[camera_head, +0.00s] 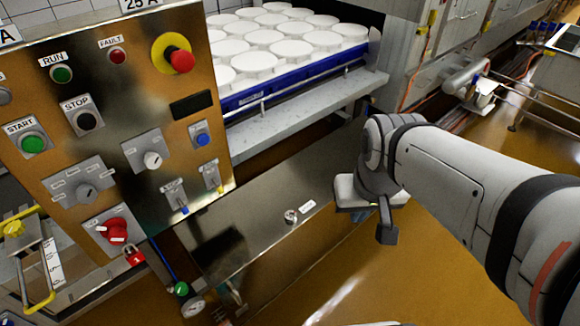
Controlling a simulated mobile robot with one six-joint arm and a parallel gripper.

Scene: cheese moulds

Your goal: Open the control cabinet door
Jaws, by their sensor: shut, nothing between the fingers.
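The control panel (100,75) is a shiny metal face at the left, with buttons, switches and a red emergency stop (181,60). Below it to the right is a closed-looking steel cabinet face (262,240) with a small round knob or lock (291,216) and a white label beside it. I cannot tell for sure which face is the control cabinet door. My gripper (387,236) points down to the right of the round knob, apart from it, shut and empty. My arm comes in from the right and hides part of the floor.
A blue tray (285,77) of several white round moulds stands on a metal ledge (300,110) behind. Brown floor (400,285) lies open in front. Machinery with rails (535,100) stands at the far right.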

